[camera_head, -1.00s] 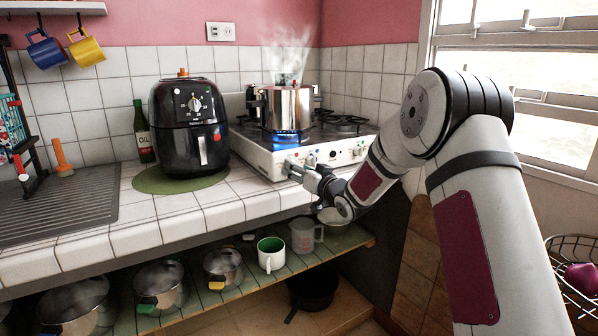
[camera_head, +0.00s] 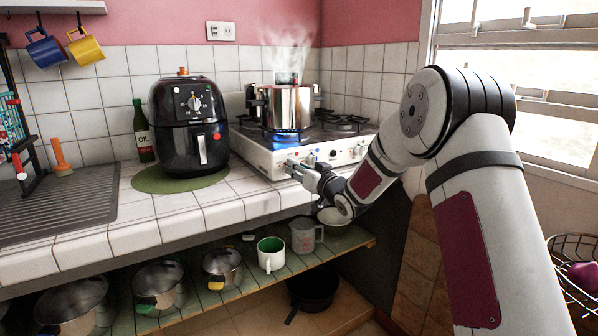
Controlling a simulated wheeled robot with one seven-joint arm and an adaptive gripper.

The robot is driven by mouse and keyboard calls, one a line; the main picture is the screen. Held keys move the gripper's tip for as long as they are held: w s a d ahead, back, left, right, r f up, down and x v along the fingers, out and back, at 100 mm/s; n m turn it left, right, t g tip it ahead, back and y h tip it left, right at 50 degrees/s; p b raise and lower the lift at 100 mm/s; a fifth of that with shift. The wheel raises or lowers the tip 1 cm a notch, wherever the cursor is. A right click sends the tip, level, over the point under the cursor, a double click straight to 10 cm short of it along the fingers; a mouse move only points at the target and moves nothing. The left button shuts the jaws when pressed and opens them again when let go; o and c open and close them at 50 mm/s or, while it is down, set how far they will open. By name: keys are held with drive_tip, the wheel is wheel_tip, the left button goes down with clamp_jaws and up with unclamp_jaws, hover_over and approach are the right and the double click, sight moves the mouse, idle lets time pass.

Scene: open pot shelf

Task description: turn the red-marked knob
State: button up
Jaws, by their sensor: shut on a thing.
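The white stove (camera_head: 262,160) stands at the back right of the counter, with a row of knobs on its front panel. My gripper (camera_head: 291,167) is at the left part of this panel, shut on the knob there. The fingers hide most of that knob, and I cannot make out a red mark on it. Other knobs (camera_head: 358,152) to the right are free of the gripper. A steaming metal pot (camera_head: 289,106) stands on the left burner above a blue flame (camera_head: 285,138).
A black air fryer (camera_head: 188,125) stands on a green mat (camera_head: 150,182) left of the stove. An oil bottle (camera_head: 144,135) is behind it. Below the counter, a shelf (camera_head: 345,241) holds pots and mugs. The counter front is clear.

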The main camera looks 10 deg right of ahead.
drive_tip(key=n+b, duration=0.6)
drive_tip(key=b, duration=0.1)
drive_tip(key=shift+a+f+n, duration=0.1)
drive_tip(key=shift+f+n, duration=0.05)
drive_tip(key=shift+n, duration=0.25)
drive_tip(key=n+b, duration=0.3)
drive_tip(key=b, duration=0.1)
drive_tip(key=shift+n, duration=0.3)
drive_tip(key=n+b, duration=0.3)
drive_tip(key=shift+n+b, duration=0.3)
drive_tip(key=shift+b, duration=0.05)
drive_tip(key=o, duration=1.2)
drive_tip(key=shift+c, duration=0.2)
drive_tip(key=shift+s, duration=0.15)
drive_tip(key=v, duration=1.2)
